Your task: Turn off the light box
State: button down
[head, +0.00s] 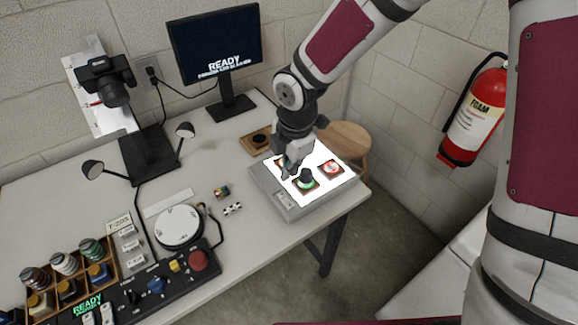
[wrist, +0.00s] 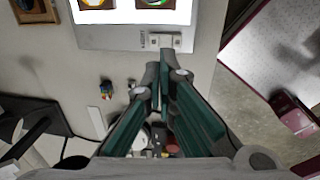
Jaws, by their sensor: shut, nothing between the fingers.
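The light box (head: 345,185) stands at the right end of the table, its top panel glowing white. A small pale rocker switch (wrist: 164,41) sits on its grey front strip in the wrist view, beside a small label. The strip also shows in the head view (head: 290,206).
Several mounted items, including a red-and-white one (head: 331,168), lie on the lit panel. A monitor (head: 214,45) reading READY and a camera stand (head: 148,152) are behind. A control panel (head: 155,292) with a red button (head: 198,260) is at front left. A stool (head: 347,139) stands behind the table's right end.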

aim_at(288, 201)
jog(key=f, duration=0.7)
jog(key=w+a+f+b, duration=0.1)
jog(key=f, duration=0.2)
jog(key=shift+w+f, duration=0.1)
jog(key=shift+f, duration=0.05)
jog(key=shift+d, duration=0.1)
jog(key=shift+w+f+b, duration=0.25)
jog(key=shift+f+b, duration=0.2)
jog(key=shift+f, duration=0.05)
jog(key=shift+s+r, duration=0.1)
jog(key=shift+s+d+p, duration=0.3)
jog(key=shift+s+d, duration=0.05)
jog(key=shift+s, duration=0.3)
jog(key=shift+r, duration=0.15)
